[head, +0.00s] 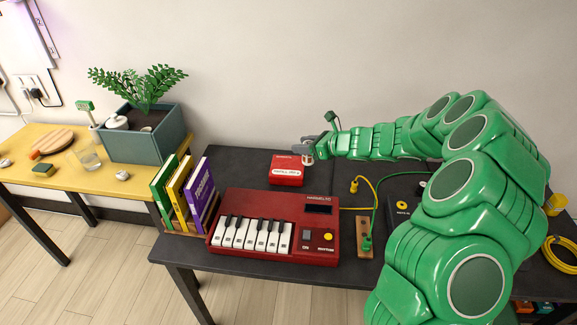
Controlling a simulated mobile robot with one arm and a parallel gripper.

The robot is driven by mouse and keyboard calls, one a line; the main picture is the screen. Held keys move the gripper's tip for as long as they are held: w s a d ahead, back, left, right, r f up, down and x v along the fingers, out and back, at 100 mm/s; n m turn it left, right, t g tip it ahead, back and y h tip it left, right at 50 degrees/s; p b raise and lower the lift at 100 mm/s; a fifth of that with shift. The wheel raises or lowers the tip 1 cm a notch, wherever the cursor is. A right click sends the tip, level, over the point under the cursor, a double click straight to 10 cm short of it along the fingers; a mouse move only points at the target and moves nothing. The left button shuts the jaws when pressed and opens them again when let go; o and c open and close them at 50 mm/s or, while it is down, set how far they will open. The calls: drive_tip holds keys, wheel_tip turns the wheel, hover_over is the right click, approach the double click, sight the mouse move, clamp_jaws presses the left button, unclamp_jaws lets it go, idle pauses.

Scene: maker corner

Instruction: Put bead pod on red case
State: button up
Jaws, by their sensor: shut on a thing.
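The red case (286,174) is a small flat box with a white label, lying on the dark table behind the keyboard. My gripper (307,149) is at the case's back right corner in the picture, at the end of my green arm. It is shut on a small pale thing, which seems to be the bead pod (308,159). The pod shows just below the fingers, at the right edge of the case. I cannot tell whether it touches the case or hangs above it. Most of the pod is hidden by the fingers.
A red toy keyboard (275,228) stands in front of the case. Books (184,197) stand to its left. A wooden block with cables (364,238) and a black box (404,209) lie to the right. A yellow table (60,182) with a planter (150,142) is at left.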

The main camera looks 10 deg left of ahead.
drive_tip(key=s+a, duration=0.2)
drive_tip(key=a, duration=0.2)
drive_tip(key=n+g, duration=0.1)
hover_over(284, 164)
drive_tip(key=shift+w+f, duration=0.1)
drive_tip(key=shift+f, duration=4.45)
drive_tip(key=shift+a+f, duration=0.1)
drive_tip(key=shift+f, duration=1.45)
drive_tip(key=shift+f, duration=0.15)
drive_tip(key=o, duration=1.1)
drive_tip(key=shift+c, duration=0.2)
drive_tip(key=shift+r, duration=0.2)
drive_tip(key=v, duration=1.2)
drive_tip(key=shift+f, duration=0.15)
